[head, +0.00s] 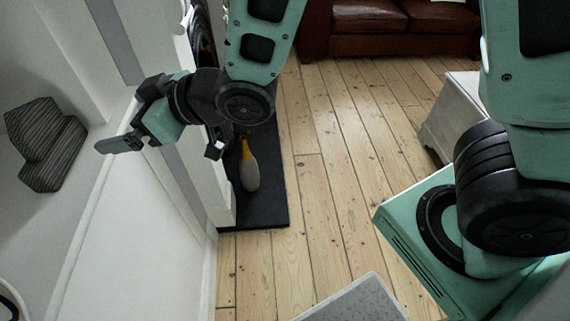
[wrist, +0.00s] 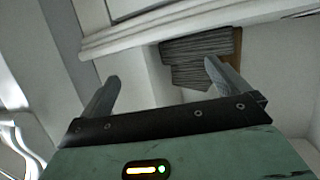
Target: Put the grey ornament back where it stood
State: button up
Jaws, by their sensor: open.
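A dark grey ribbed piece (head: 45,145) with a stepped outline stands in the white recess at the left of the head view. In the wrist view the ribbed piece (wrist: 198,62) shows beyond the fingertips, with a brown side edge. A pale grey, bottle-shaped piece with an orange-yellow neck (head: 250,172) is on the black hearth slab, below my arm. I cannot tell for certain which one the task calls the grey ornament. My gripper (head: 118,145) is open, to the right of the ribbed piece and apart from it.
A white ledge and wall (head: 130,230) run along the left, close under my gripper. The black slab (head: 262,212) lies on the floorboards. A brown leather sofa (head: 400,30) is at the back and a white cabinet (head: 450,115) at the right. The middle floor is clear.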

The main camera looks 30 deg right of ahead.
jog(key=s+d+f+m+g+h, duration=0.2)
jog(key=s+d+g+h, duration=0.6)
jog(key=s+d, duration=0.9)
jog(key=s+m+h, duration=0.1)
jog(key=s+h, duration=0.2)
notch_tip(320, 180, up, 11)
jog(key=p, duration=1)
jog(key=shift+p, duration=0.35)
jog(key=shift+f, duration=0.1)
